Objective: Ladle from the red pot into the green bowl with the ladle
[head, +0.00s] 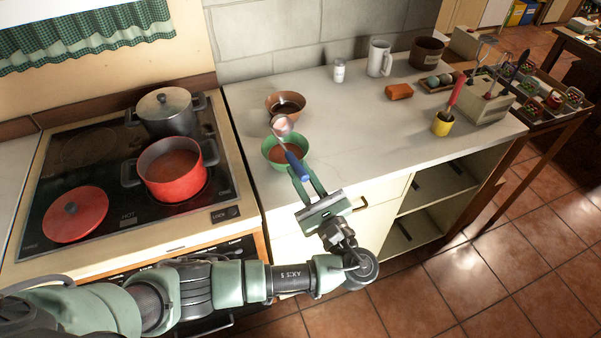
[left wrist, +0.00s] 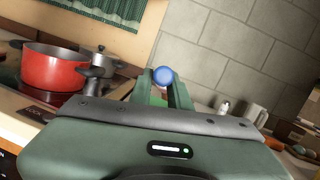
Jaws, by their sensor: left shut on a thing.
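The red pot (head: 171,172), with reddish-brown contents, stands uncovered on the stove; it also shows in the left wrist view (left wrist: 55,68). The green bowl (head: 269,150) stands on the counter right of the stove and holds reddish-brown contents. My left gripper (head: 302,182) is shut on the blue handle of the ladle (head: 296,165), just in front of the bowl. The ladle's metal head (head: 282,126) is over the bowl's far rim; I cannot tell if they touch. In the left wrist view the handle's blue end (left wrist: 163,75) shows between the fingers. My right gripper is not in view.
A brown bowl (head: 286,104) stands close behind the green bowl. The red lid (head: 75,214) lies on the stove, and a lidded dark pot (head: 168,110) stands behind the red pot. A shaker (head: 339,71), white mug (head: 379,58) and yellow cup (head: 442,123) stand farther right.

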